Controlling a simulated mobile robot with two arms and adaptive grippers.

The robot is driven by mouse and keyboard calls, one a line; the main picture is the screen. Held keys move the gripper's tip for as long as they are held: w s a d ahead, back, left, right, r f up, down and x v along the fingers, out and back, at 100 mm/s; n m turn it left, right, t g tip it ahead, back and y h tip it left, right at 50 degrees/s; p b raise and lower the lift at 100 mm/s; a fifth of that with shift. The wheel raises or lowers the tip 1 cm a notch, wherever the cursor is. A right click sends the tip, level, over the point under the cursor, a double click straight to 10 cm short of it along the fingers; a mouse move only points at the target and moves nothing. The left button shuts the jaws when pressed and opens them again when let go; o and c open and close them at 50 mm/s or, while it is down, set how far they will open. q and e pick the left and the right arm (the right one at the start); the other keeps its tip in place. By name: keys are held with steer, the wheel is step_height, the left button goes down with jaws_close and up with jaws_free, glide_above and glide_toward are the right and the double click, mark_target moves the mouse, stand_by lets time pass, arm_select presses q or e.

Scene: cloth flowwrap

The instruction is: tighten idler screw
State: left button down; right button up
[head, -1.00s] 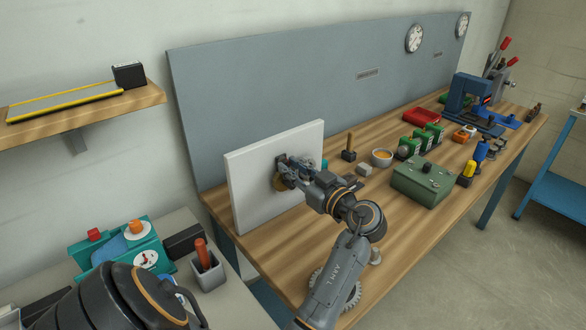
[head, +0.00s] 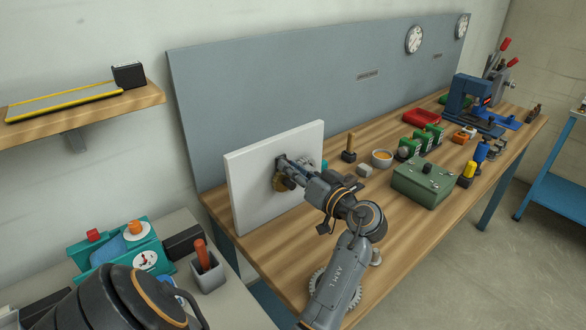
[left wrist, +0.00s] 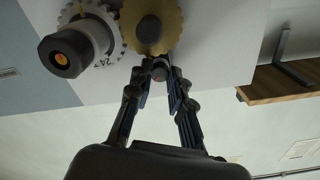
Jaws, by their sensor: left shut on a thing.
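A white upright panel (head: 262,190) stands on the bench. In the left wrist view it (left wrist: 215,50) carries a brass gear (left wrist: 165,28) with a dark hub. Beside that gear is a pale toothed wheel (left wrist: 108,22) marked with digits, with a black knob (left wrist: 60,55) with an orange centre in front of it. My left gripper (head: 284,165) is at the panel. In the left wrist view its fingertips (left wrist: 158,78) close around a small dark round piece, apparently the idler screw (left wrist: 158,70), just below the brass gear. The fingers hide part of it. My right gripper is not in view.
Right of the panel on the wooden bench (head: 275,245) are a wooden-handled tool (head: 349,148), a bowl (head: 382,158) and a green box (head: 423,182). A large gear (head: 345,303) lies near the front edge.

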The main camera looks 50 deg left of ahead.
arm_select(q)
steer(key=shift+r, duration=0.15)
stand_by(0.3)
steer(key=c, duration=1.2)
jaws_free()
steer(key=shift+a, duration=0.1)
step_height(320, 180, up, 10)
